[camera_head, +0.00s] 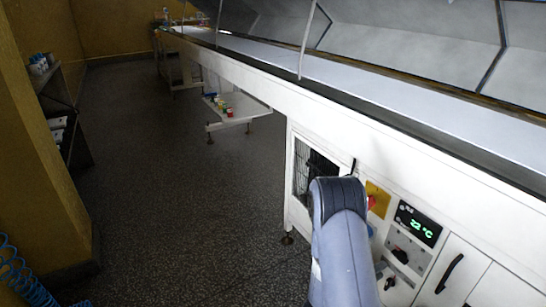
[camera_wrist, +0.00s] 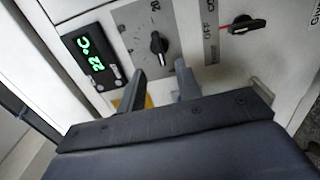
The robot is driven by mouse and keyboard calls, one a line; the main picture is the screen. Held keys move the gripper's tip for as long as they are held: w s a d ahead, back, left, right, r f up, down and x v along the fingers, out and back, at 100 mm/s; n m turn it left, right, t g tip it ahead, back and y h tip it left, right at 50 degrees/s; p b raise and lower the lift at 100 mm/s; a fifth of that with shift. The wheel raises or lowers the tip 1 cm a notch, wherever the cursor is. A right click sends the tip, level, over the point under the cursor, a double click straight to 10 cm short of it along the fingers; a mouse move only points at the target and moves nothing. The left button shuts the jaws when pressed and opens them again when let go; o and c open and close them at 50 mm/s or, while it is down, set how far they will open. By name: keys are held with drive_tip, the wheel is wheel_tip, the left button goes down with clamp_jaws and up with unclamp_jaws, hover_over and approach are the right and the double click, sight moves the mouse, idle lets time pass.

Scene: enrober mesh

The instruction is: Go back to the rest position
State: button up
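My gripper (camera_wrist: 160,80) shows in the wrist view with its two fingers apart and nothing between them. It is in front of the machine's control panel, below a black rotary knob (camera_wrist: 158,42) on a grey plate. I cannot tell how far the fingertips are from the panel. In the head view my arm covers part of the panel and hides the gripper. The green temperature display (camera_head: 418,225) reads 22 °C; it also shows in the wrist view (camera_wrist: 93,57).
The long white machine (camera_head: 380,130) fills the right side. A red emergency button (camera_head: 371,202) sits on a yellow plate. A low white table (camera_head: 240,107) holds small coloured items. A shelf (camera_head: 62,112) and blue hose (camera_head: 18,270) are left. The dark floor (camera_head: 160,170) between is clear.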

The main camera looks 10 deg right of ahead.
sight(397, 259)
drive_tip(key=b+x, duration=0.1)
drive_tip(key=x, duration=0.7)
drive_tip(key=shift+w+d, duration=0.1)
drive_tip(key=shift+d, duration=0.15)
drive_tip(key=shift+a, duration=0.1)
drive_tip(key=p+v, duration=0.1)
drive_tip(key=v, duration=1)
drive_tip(key=b+x, duration=0.1)
drive_tip(key=x, duration=1)
drive_tip(key=m+b, duration=0.2)
drive_tip(key=m, duration=0.2)
drive_tip(key=shift+f+m, duration=0.1)
drive_tip(key=shift+m, duration=0.2)
drive_tip(key=m+b, duration=0.2)
drive_tip(key=m, duration=0.3)
drive_tip(key=shift+b, duration=0.3)
